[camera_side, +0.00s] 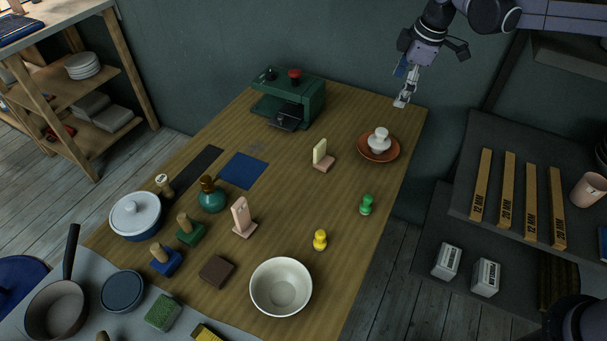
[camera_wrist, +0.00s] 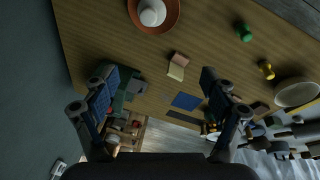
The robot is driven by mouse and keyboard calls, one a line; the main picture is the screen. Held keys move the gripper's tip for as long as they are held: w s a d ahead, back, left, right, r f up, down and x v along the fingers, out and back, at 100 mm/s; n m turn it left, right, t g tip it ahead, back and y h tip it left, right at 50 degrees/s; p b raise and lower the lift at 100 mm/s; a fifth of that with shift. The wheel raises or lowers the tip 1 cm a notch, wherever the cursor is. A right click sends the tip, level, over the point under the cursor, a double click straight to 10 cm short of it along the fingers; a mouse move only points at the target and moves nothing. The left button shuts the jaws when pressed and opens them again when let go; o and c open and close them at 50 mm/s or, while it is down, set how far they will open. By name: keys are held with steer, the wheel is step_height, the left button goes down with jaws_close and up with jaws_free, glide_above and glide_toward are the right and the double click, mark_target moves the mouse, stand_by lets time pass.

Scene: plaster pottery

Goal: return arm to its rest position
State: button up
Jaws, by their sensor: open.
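My gripper (camera_side: 404,88) is at the upper right of the side view, raised above the far right corner of the wooden table (camera_side: 330,112). In the wrist view my gripper (camera_wrist: 160,98) shows its two fingers wide apart with nothing between them. Below it in that view lie the table and a small pale block on a stand (camera_wrist: 178,67). An orange-brown saucer (camera_side: 366,153) with a white plaster piece (camera_side: 379,138) on it stands on the table, nearest to my gripper and apart from it.
A green machine (camera_side: 300,98) with a red knob stands at the table's back edge. A white bowl (camera_side: 281,287), yellow piece (camera_side: 320,240), green piece (camera_side: 366,205) and teal bottle (camera_side: 212,197) stand on the table. Dark shelves (camera_side: 510,130) with long boxes are at right.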

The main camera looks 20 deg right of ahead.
steer(key=s+r+m+t, duration=0.2)
steer(key=s+r+m, duration=0.25)
steer(key=s, duration=0.35)
steer(key=s+d+f+m+t, duration=0.1)
steer(key=s+d+f+m, duration=0.1)
steer(key=s, duration=0.7)
steer(key=s+d+f+m+t+h, duration=0.1)
steer(key=s+d+m, duration=0.3)
steer(key=s, duration=0.6)
steer(key=shift+s+d+f+m+t, duration=0.25)
steer(key=shift+s+f+m+t, duration=0.1)
steer(key=shift+m, duration=0.7)
